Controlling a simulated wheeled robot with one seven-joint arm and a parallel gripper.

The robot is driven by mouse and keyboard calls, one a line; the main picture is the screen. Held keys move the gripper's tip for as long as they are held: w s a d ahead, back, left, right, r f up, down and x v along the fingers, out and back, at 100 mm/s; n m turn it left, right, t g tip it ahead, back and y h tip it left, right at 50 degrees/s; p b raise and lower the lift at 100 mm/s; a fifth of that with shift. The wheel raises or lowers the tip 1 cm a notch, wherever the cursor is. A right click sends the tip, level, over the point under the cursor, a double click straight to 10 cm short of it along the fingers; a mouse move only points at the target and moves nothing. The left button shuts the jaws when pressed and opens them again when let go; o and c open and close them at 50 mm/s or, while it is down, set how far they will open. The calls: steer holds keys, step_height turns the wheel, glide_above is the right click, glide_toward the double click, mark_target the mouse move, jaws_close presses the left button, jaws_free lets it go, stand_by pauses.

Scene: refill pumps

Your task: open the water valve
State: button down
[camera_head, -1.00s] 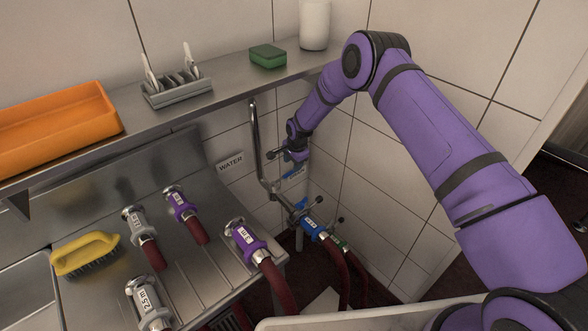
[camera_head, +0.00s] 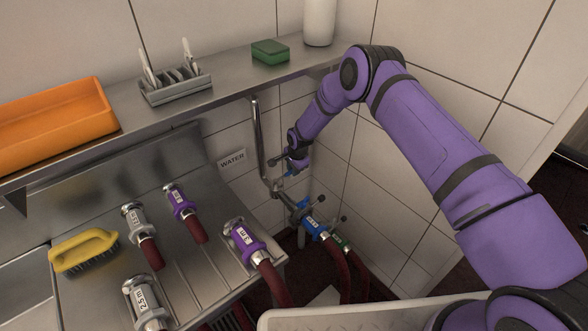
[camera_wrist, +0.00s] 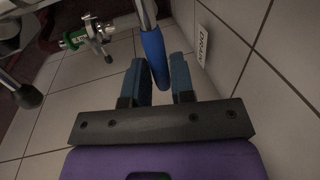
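The water valve's lever has a blue grip (camera_wrist: 154,58) on a metal stem, seen in the wrist view. My gripper (camera_wrist: 160,62) is open, with one blue finger on each side of the blue grip. The grip is nearer the left finger; I cannot tell whether they touch. In the head view my gripper (camera_head: 290,160) is small and dark beside the vertical steel pipe (camera_head: 260,140), and it hides most of the lever. The WATER sign (camera_head: 232,159) is on the wall left of the pipe.
Below, a blue coupling (camera_head: 314,224) and a green coupling (camera_head: 340,243) join red hoses. Black-knobbed levers (camera_wrist: 28,96) are close by. A steel shelf (camera_head: 225,89) runs above, and tiled walls enclose the corner. Several hose ends lie on the counter at left.

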steer(key=shift+s+d, duration=0.1)
steer(key=shift+s+a+m+h, duration=0.25)
steer(key=shift+s+m+h, duration=0.2)
steer(key=shift+s+m, duration=1.85)
steer(key=shift+s+a+m+h, duration=0.4)
steer(key=shift+s+m, duration=0.95)
steer(key=shift+m, duration=1.75)
steer(key=shift+s+a+m+h, duration=0.1)
steer(key=shift+s+m+h, duration=0.45)
steer(key=shift+s+m, duration=1.75)
steer(key=shift+w+m, duration=0.4)
steer(key=shift+w, duration=0.05)
steer(key=c, duration=1)
jaws_free()
steer(key=v, duration=1)
steer(key=shift+a+r, duration=0.1)
steer(key=shift+r, duration=0.3)
